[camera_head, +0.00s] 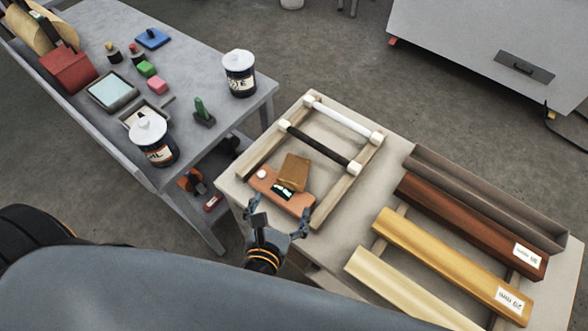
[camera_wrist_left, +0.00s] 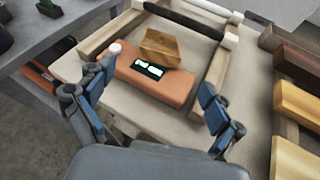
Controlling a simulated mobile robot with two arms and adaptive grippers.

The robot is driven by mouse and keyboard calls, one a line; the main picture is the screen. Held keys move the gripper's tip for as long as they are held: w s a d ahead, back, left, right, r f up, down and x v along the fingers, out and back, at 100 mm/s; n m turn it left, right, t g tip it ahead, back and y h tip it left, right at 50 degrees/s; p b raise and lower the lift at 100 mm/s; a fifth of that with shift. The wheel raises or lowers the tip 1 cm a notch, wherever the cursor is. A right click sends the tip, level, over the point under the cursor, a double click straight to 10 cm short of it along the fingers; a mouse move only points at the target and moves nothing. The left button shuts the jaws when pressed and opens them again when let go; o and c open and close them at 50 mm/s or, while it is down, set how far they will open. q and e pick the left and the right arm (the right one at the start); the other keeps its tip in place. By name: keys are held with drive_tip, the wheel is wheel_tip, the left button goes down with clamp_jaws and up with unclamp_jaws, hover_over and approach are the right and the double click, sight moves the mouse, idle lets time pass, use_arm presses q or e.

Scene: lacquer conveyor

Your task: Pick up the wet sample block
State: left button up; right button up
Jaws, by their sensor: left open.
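A brown wooden block (camera_head: 294,171), likely the sample block, rests tilted on an orange-brown base (camera_head: 277,190) inside a wooden frame on the workbench. The block also shows in the left wrist view (camera_wrist_left: 163,47), with the base under and in front of it (camera_wrist_left: 150,82). The base carries a dark label with white shapes and a small white knob. I cannot tell whether the block's surface is wet. My left gripper (camera_head: 278,212) is open and empty, its fingers spread at the near side of the base. In the left wrist view its fingers (camera_wrist_left: 150,90) flank the base, apart from the block. My right gripper is not in view.
The frame has a white roller (camera_head: 340,118) and a dark roller (camera_head: 318,145) beyond the block. Long brown, yellow and cream pieces (camera_head: 453,263) lie to the right. A grey table (camera_head: 190,60) at left holds paint cans and small coloured blocks.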

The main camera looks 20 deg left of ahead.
sight(293, 174)
use_arm(q)
drive_tip(key=p+x, duration=0.1)
drive_tip(key=x, duration=0.6)
drive_tip(key=shift+w, duration=0.1)
drive_tip(key=shift+w+f, duration=0.1)
drive_tip(key=shift+w, duration=0.45)
drive_tip(key=p+x, duration=0.1)
drive_tip(key=x, duration=0.3)
drive_tip(key=shift+w+f, duration=0.1)
drive_tip(key=shift+w, duration=0.05)
drive_tip(key=shift+c, duration=0.3)
drive_tip(key=c, duration=0.4)
drive_tip(key=shift+d, duration=0.1)
drive_tip(key=c, duration=0.8)
drive_tip(key=shift+c, duration=0.2)
